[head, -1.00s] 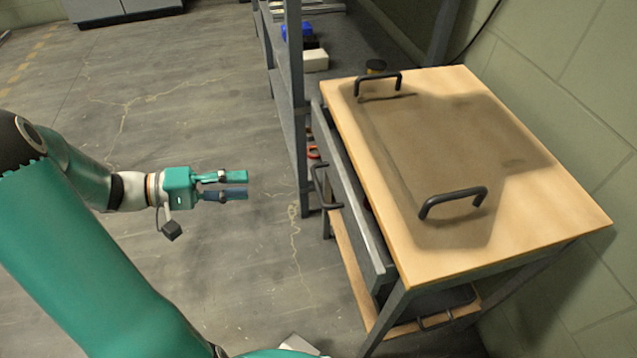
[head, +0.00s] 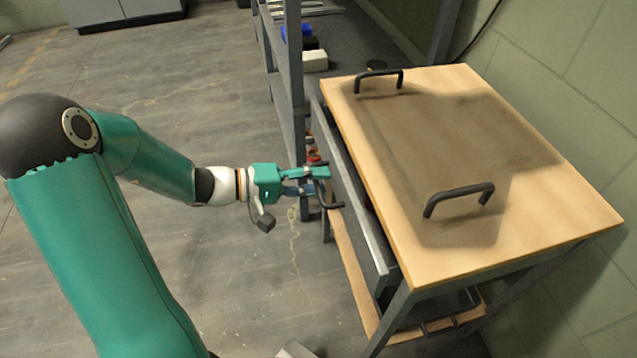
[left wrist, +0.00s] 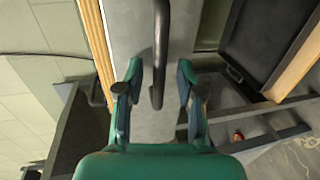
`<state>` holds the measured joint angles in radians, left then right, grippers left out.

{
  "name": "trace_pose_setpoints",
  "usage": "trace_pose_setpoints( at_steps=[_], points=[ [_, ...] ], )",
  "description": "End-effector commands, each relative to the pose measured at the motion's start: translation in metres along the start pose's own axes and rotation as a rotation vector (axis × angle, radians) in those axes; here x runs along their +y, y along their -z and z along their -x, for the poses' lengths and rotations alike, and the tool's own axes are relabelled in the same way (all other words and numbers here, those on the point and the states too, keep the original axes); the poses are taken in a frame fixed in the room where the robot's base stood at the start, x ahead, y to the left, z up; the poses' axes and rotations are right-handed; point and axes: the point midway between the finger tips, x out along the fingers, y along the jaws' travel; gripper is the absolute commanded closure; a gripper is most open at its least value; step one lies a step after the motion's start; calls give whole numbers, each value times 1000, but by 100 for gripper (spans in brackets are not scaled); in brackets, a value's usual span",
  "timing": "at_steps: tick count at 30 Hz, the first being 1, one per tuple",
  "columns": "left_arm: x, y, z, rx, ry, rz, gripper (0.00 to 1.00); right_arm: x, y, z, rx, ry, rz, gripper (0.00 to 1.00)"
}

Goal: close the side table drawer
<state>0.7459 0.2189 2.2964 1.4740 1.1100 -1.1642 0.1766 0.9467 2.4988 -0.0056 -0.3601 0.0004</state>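The side table (head: 410,254) has a pale wooden top and a grey frame. Its grey drawer (head: 360,220) stands slightly out on the left side, with a dark gap behind its front. A dark bar handle (head: 328,192) is on the drawer front. My left gripper (head: 325,181) is at the handle. In the left wrist view its fingers (left wrist: 157,90) are apart, with the handle (left wrist: 160,50) between them and space on both sides. The grey drawer front (left wrist: 130,30) shows behind the handle. My right gripper is in neither view.
Two black handles (head: 459,200) stand on the tabletop. A grey shelf rack (head: 291,70) with blue and white items is close behind the table. A block wall (head: 570,60) bounds the right. The floor (head: 200,110) at left is open.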

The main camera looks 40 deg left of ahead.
Motion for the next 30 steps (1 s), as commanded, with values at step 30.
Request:
trace_pose_setpoints(
  at_steps=[30],
  points=[
    [-2, 2, -4, 8, 4, 2, 100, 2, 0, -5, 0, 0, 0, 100]
  ],
)
